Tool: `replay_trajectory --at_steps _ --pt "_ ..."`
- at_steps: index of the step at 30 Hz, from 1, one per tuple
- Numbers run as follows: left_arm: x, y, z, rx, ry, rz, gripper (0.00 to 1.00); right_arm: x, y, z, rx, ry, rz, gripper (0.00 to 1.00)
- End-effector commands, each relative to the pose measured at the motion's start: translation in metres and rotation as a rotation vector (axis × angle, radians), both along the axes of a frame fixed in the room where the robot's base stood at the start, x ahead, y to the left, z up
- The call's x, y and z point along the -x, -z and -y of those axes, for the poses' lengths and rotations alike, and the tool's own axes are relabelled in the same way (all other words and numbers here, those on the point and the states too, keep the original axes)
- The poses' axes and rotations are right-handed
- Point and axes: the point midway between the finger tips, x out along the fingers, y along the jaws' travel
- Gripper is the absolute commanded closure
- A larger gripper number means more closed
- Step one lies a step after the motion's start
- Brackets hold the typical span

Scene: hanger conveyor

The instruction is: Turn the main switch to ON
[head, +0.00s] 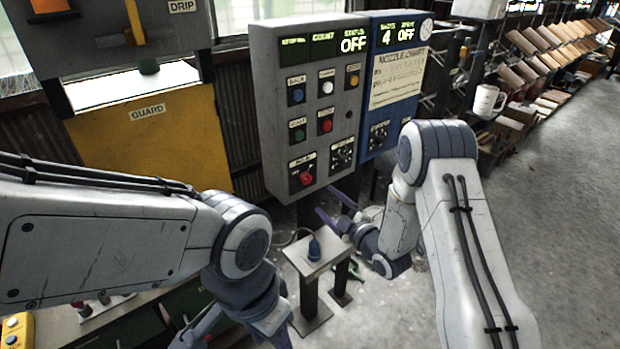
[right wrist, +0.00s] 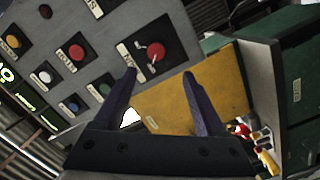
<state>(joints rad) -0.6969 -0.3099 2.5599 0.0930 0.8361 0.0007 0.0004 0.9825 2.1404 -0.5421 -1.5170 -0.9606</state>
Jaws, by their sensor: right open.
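The main switch is a red rotary knob (head: 306,179) on a black plate at the lower left of the grey control panel (head: 262,120). In the right wrist view the red knob (right wrist: 155,51) shows with pale marks around it, just beyond the fingertips. The panel's status display (head: 354,41) reads OFF. My right gripper (head: 329,201) is open and empty, to the right of and slightly below the knob in the head view. Its two fingers (right wrist: 160,80) are spread apart, with no visible contact with the knob. My left gripper (head: 197,333) is partly cut off at the bottom edge; its jaws are unclear.
Several coloured buttons (head: 326,124) and a black dial (head: 342,153) sit near the switch. A blue panel (head: 375,135) adjoins on the right. A small stand (head: 318,260) with a blue object is below. A yellow guard (head: 150,140) stands left. Open floor lies right.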

Motion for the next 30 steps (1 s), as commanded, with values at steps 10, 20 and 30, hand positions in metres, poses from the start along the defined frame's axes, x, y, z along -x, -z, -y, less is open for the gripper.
replay_trajectory --at_steps 10,20,30 --pt "0.000 -0.017 0.000 0.000 -0.001 0.000 0.50 -0.025 -0.005 -0.012 -0.010 -0.002 0.042 0.27" --pt "0.000 -0.036 0.000 0.000 -0.002 0.000 0.50 -0.073 -0.004 -0.040 -0.011 0.000 0.040 0.27" --pt "0.000 -0.040 0.000 0.000 -0.002 0.000 0.50 -0.089 -0.001 -0.049 -0.011 0.001 0.036 0.27"
